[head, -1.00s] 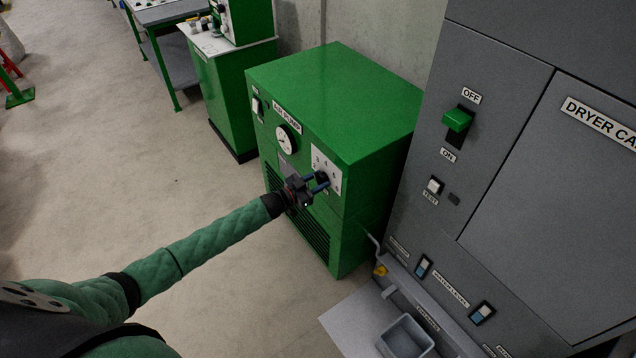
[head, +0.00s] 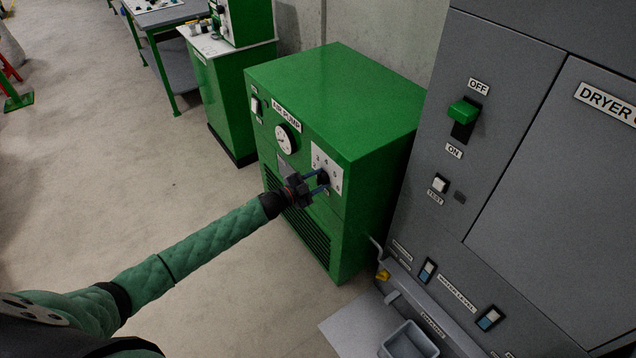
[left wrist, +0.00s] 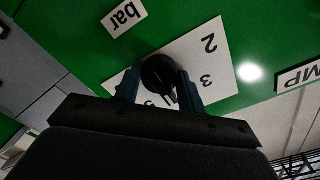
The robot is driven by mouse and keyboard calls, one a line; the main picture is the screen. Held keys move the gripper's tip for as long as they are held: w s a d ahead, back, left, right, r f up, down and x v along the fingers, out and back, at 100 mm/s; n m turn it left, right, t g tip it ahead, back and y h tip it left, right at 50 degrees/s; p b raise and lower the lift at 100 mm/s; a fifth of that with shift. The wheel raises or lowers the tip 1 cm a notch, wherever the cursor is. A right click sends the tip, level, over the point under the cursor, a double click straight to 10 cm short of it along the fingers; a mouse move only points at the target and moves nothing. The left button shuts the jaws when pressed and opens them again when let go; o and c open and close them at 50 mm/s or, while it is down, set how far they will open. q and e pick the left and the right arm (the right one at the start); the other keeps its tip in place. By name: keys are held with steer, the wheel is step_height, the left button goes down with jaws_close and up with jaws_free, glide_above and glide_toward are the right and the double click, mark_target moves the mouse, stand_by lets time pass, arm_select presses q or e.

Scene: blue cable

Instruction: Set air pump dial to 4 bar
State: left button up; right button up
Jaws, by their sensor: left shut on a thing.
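The green air pump (head: 345,95) stands in the middle of the head view. Its dial is a black knob (head: 323,177) on a white number plate (head: 334,162). My left gripper (head: 319,182) is shut on the knob, one blue finger on each side. In the left wrist view the knob (left wrist: 158,72) sits between the fingers of the gripper (left wrist: 160,84). The plate (left wrist: 212,67) appears upside down there, with 2 and 3 readable and another number partly hidden. A pale mark on the knob points down and right in that picture. My right gripper is not in view.
A round gauge (head: 286,139) and a switch (head: 255,106) are on the pump's front, left of the dial. The grey dryer cabinet (head: 500,170) stands close on the right. A grey bin (head: 408,340) is at the bottom. The floor on the left is clear.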

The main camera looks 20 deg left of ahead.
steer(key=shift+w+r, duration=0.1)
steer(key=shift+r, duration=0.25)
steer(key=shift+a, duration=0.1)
arm_select(q)
steer(key=o, duration=1)
steer(key=shift+c, duration=0.2)
steer(key=shift+s+a+f, duration=0.1)
steer(key=shift+s+a, duration=0.25)
steer(key=shift+s, duration=0.05)
steer(key=b+v, duration=0.2)
steer(key=v, duration=0.4)
steer(key=shift+s+a+b, duration=0.2)
steer(key=shift+s+b, duration=0.1)
steer(key=shift+s, duration=0.05)
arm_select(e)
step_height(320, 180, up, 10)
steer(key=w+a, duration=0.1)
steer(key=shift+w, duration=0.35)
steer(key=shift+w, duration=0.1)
